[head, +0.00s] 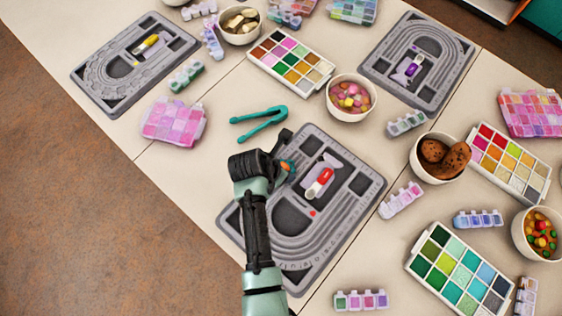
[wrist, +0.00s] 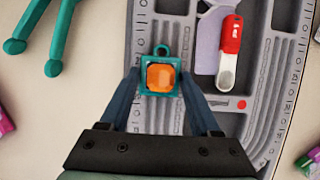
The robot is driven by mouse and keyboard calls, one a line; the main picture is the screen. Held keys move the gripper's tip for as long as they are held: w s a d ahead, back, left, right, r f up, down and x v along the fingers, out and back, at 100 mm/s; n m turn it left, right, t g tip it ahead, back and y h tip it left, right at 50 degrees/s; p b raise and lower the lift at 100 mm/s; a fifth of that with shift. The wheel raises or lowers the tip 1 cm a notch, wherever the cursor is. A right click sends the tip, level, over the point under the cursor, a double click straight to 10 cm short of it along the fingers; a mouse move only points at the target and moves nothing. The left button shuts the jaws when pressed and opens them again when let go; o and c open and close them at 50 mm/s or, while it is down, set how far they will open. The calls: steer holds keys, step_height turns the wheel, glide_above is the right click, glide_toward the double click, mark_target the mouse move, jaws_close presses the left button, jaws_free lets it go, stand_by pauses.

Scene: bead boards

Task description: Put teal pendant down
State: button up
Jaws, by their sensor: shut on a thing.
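The teal pendant (wrist: 161,76) is a small square teal frame with an orange stone and a loop at its top. My gripper (wrist: 160,84) is shut on it, with a fingertip at each side, over the left part of a grey bead board (head: 358,178). In the head view the pendant (head: 289,166) shows only partly beside my dark gripper (head: 280,165). I cannot tell whether the pendant touches the board.
A red-handled scoop (head: 319,183) and a red bead (head: 312,213) lie on this board. Teal tongs (head: 260,122) lie behind it. A bowl of candies (head: 350,98) and a paint-like tray (head: 290,62) stand further back. Bare table lies left of the board.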

steer(key=o, duration=1.3)
steer(key=shift+f, duration=0.1)
steer(key=shift+o, duration=0.2)
